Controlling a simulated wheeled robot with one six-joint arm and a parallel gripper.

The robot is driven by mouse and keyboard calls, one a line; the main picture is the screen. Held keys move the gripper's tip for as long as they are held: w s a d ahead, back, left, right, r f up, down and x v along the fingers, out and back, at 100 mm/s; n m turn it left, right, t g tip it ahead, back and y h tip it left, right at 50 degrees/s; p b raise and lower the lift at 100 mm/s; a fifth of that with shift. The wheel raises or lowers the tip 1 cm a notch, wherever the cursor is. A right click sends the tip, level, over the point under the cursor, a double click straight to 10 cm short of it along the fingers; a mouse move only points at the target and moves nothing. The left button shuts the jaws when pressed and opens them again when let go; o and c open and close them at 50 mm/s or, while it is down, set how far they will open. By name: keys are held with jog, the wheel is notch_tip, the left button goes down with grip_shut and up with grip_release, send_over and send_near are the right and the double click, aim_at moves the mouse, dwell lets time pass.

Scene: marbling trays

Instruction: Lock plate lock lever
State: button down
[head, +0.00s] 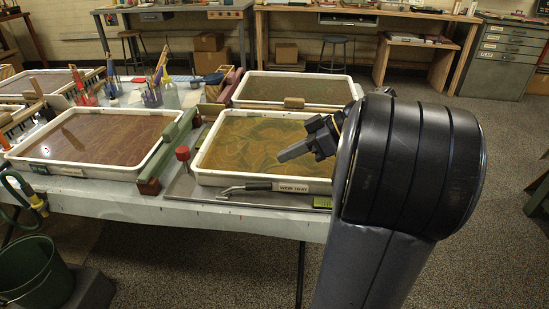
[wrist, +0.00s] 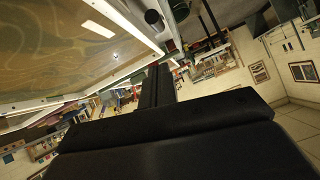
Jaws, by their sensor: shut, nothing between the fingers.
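My gripper (head: 284,156) is shut and empty, pointing left above the front right tray (head: 215,178), which holds green-gold marbled liquid. In the wrist view my dark gripper (wrist: 158,72) is seen close up beside a pale tray edge (wrist: 118,72). A red knob on a short post (head: 183,154) stands on the metal plate (head: 180,188) left of this tray. A bent metal handle with a dark grip (head: 258,186) lies along the tray's front, beside the "WEIR TRAY" label (head: 294,188). No label shows which one is the plate lock lever. My gripper is apart from both.
A green rail with reddish ends (head: 172,145) stands between the front trays. A brown-filled tray (head: 150,165) is at left, another tray (head: 335,100) behind. Brush pots (head: 152,97) stand at the back. A green bucket (head: 35,270) is on the floor at lower left. Floor at right is open.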

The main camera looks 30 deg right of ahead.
jog(key=shift+d+f+p+v, duration=0.1)
jog(key=shift+f+p+v, duration=0.1)
jog(key=shift+v, duration=0.95)
jog(key=shift+d+f+p+v, duration=0.1)
jog(key=shift+f+v, duration=0.1)
jog(key=shift+v, duration=0.9)
jog(key=shift+s, duration=0.1)
jog(key=g+h+p, duration=0.2)
jog(key=p, duration=0.4)
send_over(251, 183)
jog(key=f, duration=0.2)
jog(key=shift+w+f, duration=0.2)
jog(key=shift+f, duration=0.05)
jog(key=shift+w+a+r+g+h+p, duration=0.3)
jog(key=shift+w+a+h+p, duration=0.3)
jog(key=shift+p, duration=0.45)
jog(key=shift+w+a+r+g+h+p, duration=0.25)
jog(key=shift+a+h+p, duration=0.2)
jog(key=shift+h+p, duration=0.5)
jog(key=shift+f, duration=0.2)
